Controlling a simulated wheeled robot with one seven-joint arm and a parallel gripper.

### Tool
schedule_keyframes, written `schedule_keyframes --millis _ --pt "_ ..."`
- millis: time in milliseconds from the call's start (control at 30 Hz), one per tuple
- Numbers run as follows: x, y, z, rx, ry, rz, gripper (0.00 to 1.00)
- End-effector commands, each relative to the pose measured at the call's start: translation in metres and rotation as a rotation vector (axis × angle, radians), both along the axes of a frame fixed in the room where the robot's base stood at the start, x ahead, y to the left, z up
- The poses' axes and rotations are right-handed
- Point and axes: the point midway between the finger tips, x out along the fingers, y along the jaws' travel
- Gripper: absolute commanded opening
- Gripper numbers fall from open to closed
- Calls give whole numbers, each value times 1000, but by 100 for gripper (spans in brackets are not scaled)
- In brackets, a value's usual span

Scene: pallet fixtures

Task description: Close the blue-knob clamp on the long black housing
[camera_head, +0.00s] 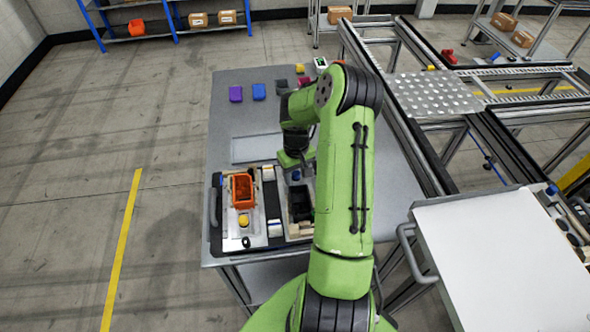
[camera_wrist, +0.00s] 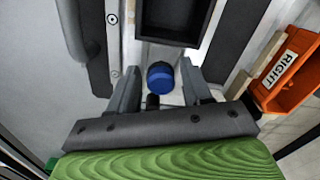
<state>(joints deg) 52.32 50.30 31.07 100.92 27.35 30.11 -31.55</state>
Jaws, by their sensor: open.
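The blue knob (camera_wrist: 160,77) of the clamp is round and shows in the wrist view between the two grey fingers of my gripper (camera_wrist: 159,70). The fingers are apart, with a gap on each side of the knob. The long black housing (camera_wrist: 176,24) is an open black box just beyond the knob. In the head view the blue knob (camera_head: 296,176) shows just below my gripper (camera_head: 297,168), at the far end of the black housing (camera_head: 300,204). My arm covers part of the housing's right side.
An orange bin (camera_head: 243,189) with a yellow knob (camera_head: 244,220) near it stands on the left of the fixture. In the wrist view an orange bin (camera_wrist: 290,72) bears the word RIGHT. Purple and blue blocks (camera_head: 236,93) (camera_head: 259,91) lie at the table's back.

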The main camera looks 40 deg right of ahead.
Motion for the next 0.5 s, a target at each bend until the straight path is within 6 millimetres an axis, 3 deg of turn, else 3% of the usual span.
schedule_keyframes --millis 500 --pt "0 0 41 0 0 0 49"
